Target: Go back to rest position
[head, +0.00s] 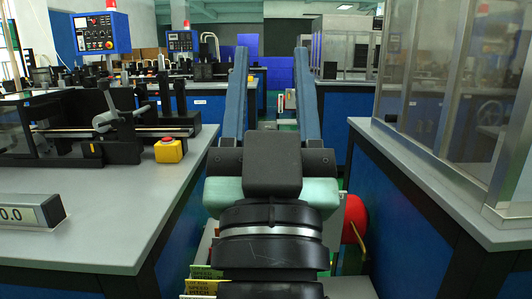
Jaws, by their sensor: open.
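My gripper (271,52) is in the middle of the head view, with its two long blue-grey fingers pointing away from me down the aisle. The fingers are spread wide apart and nothing shows between them. My black arm links fill the lower middle and hide much of the floor below.
A grey-topped bench (85,240) on the left holds a black machine (120,130), a yellow box with a red button (168,150) and a display (25,212). A right bench (425,195) carries a glass enclosure (455,90). A red round object (356,220) shows beside my arm.

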